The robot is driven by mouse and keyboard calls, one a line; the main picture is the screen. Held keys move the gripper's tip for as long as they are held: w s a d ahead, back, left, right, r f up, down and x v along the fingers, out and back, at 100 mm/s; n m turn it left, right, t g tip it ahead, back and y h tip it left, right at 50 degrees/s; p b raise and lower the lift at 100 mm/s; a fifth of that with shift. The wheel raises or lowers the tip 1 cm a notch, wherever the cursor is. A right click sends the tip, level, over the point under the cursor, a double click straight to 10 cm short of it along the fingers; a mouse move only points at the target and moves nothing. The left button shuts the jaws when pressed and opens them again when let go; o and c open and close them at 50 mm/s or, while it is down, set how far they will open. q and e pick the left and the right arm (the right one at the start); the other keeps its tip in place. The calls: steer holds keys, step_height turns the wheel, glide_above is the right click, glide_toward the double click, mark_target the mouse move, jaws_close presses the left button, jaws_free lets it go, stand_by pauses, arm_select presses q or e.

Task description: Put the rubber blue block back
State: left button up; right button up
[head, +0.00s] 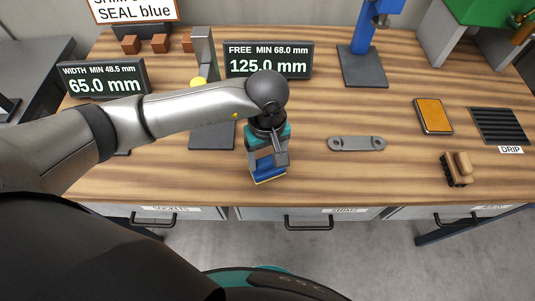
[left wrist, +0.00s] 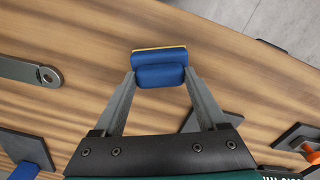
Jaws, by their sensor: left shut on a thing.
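The rubber blue block (head: 267,170) has a blue body with a thin yellow layer along one face. It is near the front edge of the wooden bench. My left gripper (head: 267,160) is shut on it from above; the block also shows between the two fingertips in the left wrist view (left wrist: 160,72). I cannot tell whether the block touches the bench top or is just above it. My right gripper is not in view.
A grey two-hole link (head: 357,143) lies right of my gripper. A yellow pad (head: 433,116), a wooden-handled brush (head: 457,168) and a drip grate (head: 498,126) are farther right. Two displays (head: 268,60) (head: 103,78) and a blue stand (head: 362,60) stand behind. Drawers (head: 308,214) are below.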

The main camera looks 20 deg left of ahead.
mark_target(267, 160)
arm_select(q)
steer(key=shift+f, duration=0.1)
steer(key=o, duration=1.2)
steer(key=shift+o, duration=0.2)
step_height(267, 160, up, 12)
steer(key=shift+r+b, duration=0.2)
steer(key=shift+b, duration=0.1)
